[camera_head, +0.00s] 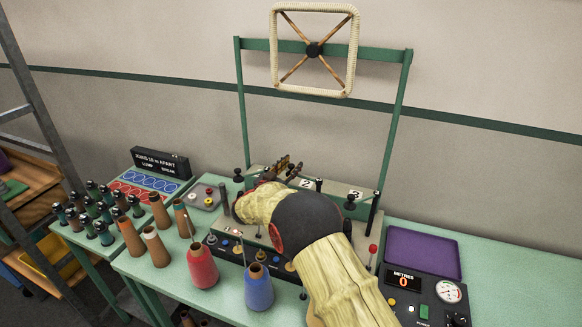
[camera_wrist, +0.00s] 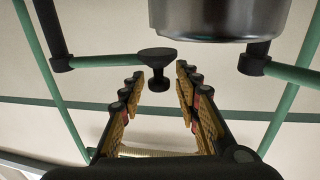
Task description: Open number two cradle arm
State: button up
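My arm lies across the winding machine (camera_head: 336,188) in the head view. My gripper (camera_head: 286,164) is just behind the white number 2 label (camera_head: 305,183). In the wrist view my gripper (camera_wrist: 158,78) is open, with its two orange-padded fingers apart. A black flared knob (camera_wrist: 157,58) shows in the gap between the fingertips, with no clear contact on either side. A green rod (camera_wrist: 105,61) runs left from it to a black pivot (camera_wrist: 60,62); this looks like a cradle arm. Which numbered arm it belongs to is not certain. My arm hides the machine's middle.
A silver cylinder (camera_wrist: 218,18) is close above right of the fingers. A green frame (camera_head: 392,120) with a cream square reel (camera_head: 349,50) rises behind. Red (camera_head: 202,266) and blue (camera_head: 258,290) cones stand in front. A purple tray (camera_head: 422,252) is at right.

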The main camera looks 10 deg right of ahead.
jog(key=shift+s+a, duration=0.1)
jog(key=v, duration=1.1)
jog(key=shift+s+a, duration=0.25)
